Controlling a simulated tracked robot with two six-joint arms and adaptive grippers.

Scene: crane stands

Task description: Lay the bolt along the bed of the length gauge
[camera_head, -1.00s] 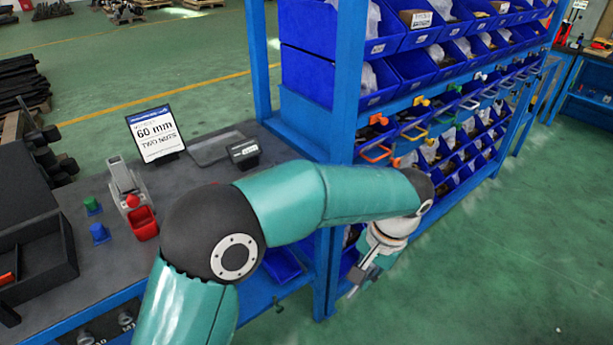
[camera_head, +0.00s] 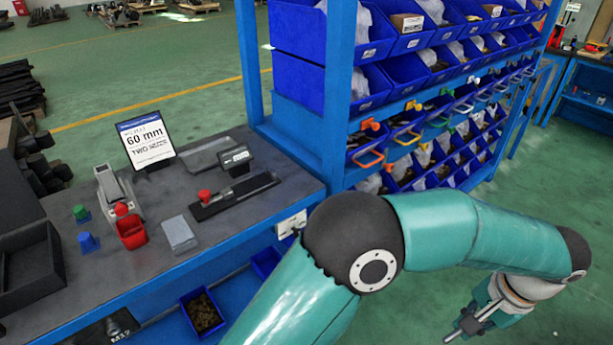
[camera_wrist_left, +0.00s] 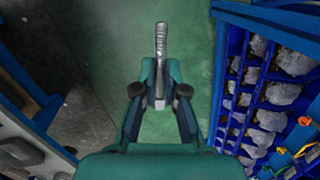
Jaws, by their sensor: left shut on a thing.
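The bolt (camera_wrist_left: 160,45) is a slim metal rod. In the left wrist view it points straight away from between the fingers of my left gripper (camera_wrist_left: 161,98). The gripper is shut on the bolt. In the head view my left gripper (camera_head: 468,322) is at the lower right, over the green floor, well away from the bench. What appears to be the length gauge (camera_head: 238,196) is a long dark bed with a red knob, lying on the bench near its right end. No bolt shows on it. My right gripper is not in view.
A blue rack (camera_head: 345,110) of bins stands at the bench's right end. A sign (camera_head: 146,138) reads 60 mm. A grey block (camera_head: 180,234), a red cup (camera_head: 132,232), green and blue pegs and a black tray (camera_head: 30,268) are on the bench (camera_head: 110,275).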

